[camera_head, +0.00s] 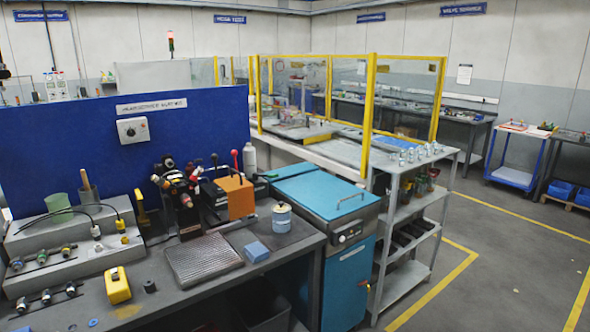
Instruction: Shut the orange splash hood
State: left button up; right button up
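The orange splash hood (237,198) is a small boxy orange cover on a dark bench machine (212,196), near the middle of the grey workbench (165,297). It stands upright at the right end of the machine. A lever with a red knob (235,158) rises just behind it. I cannot tell from this distance how far the hood is open. Neither of my grippers is in view.
A blue-lidded cabinet (325,200) stands right of the bench. Floor at right is clear.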

aim_at(241, 194)
jog(key=i+l+u, duration=0.15)
jog(key=i+l, duration=0.25)
jog(key=i+l+u, duration=0.15)
jog(key=i+l, duration=0.2)
jog(key=i+l+u, duration=0.15)
jog(key=i+l, duration=0.2)
jog(key=l, duration=0.25)
